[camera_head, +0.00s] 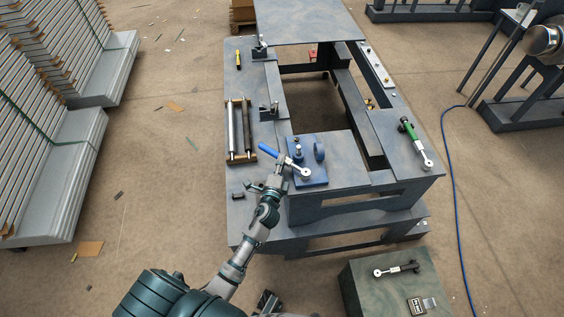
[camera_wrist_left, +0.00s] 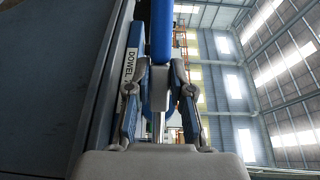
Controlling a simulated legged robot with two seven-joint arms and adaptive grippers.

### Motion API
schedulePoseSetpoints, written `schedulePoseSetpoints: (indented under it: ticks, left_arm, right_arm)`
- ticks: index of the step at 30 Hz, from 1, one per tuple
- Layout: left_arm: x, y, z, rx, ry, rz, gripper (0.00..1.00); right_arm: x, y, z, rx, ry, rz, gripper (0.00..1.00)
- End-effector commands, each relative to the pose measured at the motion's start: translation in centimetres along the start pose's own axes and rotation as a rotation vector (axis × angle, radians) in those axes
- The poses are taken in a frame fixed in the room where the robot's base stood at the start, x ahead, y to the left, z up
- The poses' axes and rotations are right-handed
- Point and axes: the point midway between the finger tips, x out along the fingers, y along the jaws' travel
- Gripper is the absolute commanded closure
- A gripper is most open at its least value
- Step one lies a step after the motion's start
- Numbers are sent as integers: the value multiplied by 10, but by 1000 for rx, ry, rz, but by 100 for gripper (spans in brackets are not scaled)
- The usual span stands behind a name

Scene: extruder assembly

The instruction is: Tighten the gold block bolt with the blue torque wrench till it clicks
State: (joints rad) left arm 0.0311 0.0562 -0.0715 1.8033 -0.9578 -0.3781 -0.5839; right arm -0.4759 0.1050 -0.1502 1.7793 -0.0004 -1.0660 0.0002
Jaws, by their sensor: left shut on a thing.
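The blue torque wrench (camera_head: 270,149) slants over the blue fixture (camera_head: 318,180) on the bench's near end. Its round silver head (camera_head: 305,172) is over the fixture's near edge; whether it sits on a bolt I cannot tell. My left gripper (camera_head: 280,170) is shut on the wrench. In the left wrist view its blue handle (camera_wrist_left: 161,32) rises past the fingers (camera_wrist_left: 158,98), beside a blue plate marked DOWEL (camera_wrist_left: 132,65). I cannot make out the gold block bolt. A dark part at the bottom edge (camera_head: 268,301) may be my right gripper; its jaws are unclear.
A green-handled wrench (camera_head: 410,132) lies on the bench's right side. Two rods (camera_head: 240,130) lie in a holder at left. Another wrench (camera_head: 396,269) lies on a green-grey box (camera_head: 362,295) at front right. A blue hose (camera_head: 452,190) runs along the floor.

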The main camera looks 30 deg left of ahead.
Motion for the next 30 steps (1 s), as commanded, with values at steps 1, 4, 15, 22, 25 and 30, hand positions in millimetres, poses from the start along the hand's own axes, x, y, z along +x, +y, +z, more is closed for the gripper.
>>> schedulePoseSetpoints:
  ticks: [1,4,15,22,25,30]
  left_arm:
    - [-1,-1,0,-3,-10,-3,100]
    - [-2,-1,1,-2,-26,-4,100]
    - [-3,-3,1,-1,-36,-5,100]
    - [-3,-6,1,6,-35,-19,100]
    - [-3,-8,2,8,-35,-22,100]
    - [-3,-8,2,7,-35,-23,100]
  right_arm:
    - [2,0,1,0,-2,0,43]
    - [4,0,2,0,-3,-1,43]
    - [4,0,2,0,-3,-1,43]
    - [6,0,3,0,-4,-1,43]
    - [6,0,3,0,-4,-1,43]
    - [6,0,3,0,-4,-1,43]
